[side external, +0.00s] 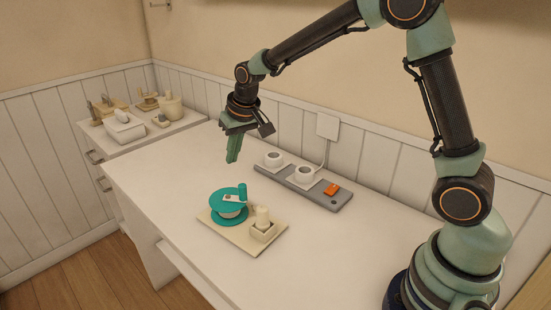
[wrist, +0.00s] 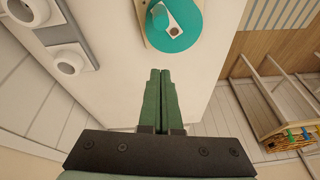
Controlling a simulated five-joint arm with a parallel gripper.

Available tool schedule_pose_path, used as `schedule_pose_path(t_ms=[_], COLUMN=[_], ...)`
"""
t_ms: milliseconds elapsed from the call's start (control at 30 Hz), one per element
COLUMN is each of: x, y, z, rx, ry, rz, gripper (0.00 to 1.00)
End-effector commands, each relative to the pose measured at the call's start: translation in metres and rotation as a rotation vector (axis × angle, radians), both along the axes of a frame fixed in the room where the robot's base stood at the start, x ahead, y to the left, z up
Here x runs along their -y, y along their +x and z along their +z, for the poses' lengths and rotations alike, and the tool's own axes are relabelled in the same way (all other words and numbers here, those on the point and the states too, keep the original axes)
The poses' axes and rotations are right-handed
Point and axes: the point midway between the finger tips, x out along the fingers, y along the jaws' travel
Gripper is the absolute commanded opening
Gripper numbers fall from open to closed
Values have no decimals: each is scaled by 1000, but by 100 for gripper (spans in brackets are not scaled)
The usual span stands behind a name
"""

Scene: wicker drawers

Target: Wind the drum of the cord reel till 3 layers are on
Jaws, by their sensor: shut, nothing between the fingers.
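The teal cord reel (side external: 228,213) lies on a cream board (side external: 250,244) on the white tabletop. A pale crank arm with an upright teal knob (side external: 242,192) sits on top of the drum. A pale block with a short post (side external: 263,226) stands on the board to the right of the reel. My gripper (side external: 232,157) hangs above the table, behind the reel and apart from it, fingers down and shut on nothing. In the wrist view the shut fingers (wrist: 160,75) point toward the reel (wrist: 183,42). The number of cord layers cannot be told.
A grey strip with two white round sockets and an orange switch (side external: 331,190) lies along the wall behind the board. A lower cabinet (side external: 178,126) at the left holds several small items. The table's left part (side external: 150,165) is clear.

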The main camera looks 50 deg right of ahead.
Motion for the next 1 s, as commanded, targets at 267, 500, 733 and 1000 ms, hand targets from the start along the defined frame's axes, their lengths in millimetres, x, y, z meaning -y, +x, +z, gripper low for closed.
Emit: schedule_pose_path(t_ms=[267, 500, 733, 1000], x=[3, 2, -2, -4], y=[15, 12, -8, -18], z=[-47, -62, -62, -63], rx=[-4, 1, -1, -1], ry=[-2, -2, 2, 4], rz=[-3, -2, 0, -1], gripper=[0, 0, 0, 0])
